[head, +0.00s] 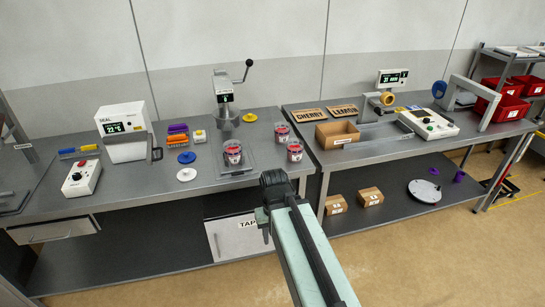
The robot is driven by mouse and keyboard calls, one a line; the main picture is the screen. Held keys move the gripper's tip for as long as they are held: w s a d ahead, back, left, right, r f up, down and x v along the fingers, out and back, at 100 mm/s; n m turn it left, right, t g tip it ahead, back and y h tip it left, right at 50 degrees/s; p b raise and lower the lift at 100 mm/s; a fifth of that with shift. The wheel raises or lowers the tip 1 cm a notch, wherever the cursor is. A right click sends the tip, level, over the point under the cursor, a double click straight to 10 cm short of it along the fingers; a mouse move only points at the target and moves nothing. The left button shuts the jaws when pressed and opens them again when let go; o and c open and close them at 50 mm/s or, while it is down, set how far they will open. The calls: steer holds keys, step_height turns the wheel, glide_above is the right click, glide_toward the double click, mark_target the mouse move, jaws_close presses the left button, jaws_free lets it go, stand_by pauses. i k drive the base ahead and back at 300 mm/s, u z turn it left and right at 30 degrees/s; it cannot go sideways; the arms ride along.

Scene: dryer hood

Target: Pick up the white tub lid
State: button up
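A flat white disc (187,175), which looks like the white tub lid, lies on the left steel bench (130,200). A blue lid (187,157) lies just behind it, apart from it. My arm reaches in from the bottom right of centre, and its dark joint stands in front of the bench's right end, to the right of the white lid. I cannot make out any gripper fingers, so whether they are open or shut does not show. Nothing covers the white lid.
Red-topped tubs (232,152) stand right of the lid, one on a square plate. A sealing machine (126,132) and control box (82,178) stand left. A lever press (225,98) stands behind.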

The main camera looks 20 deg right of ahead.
mark_target(186, 175)
steer(key=u, duration=0.35)
steer(key=i, duration=1)
steer(key=u, duration=1.5)
steer(key=i, duration=0.95)
steer(key=z, duration=0.05)
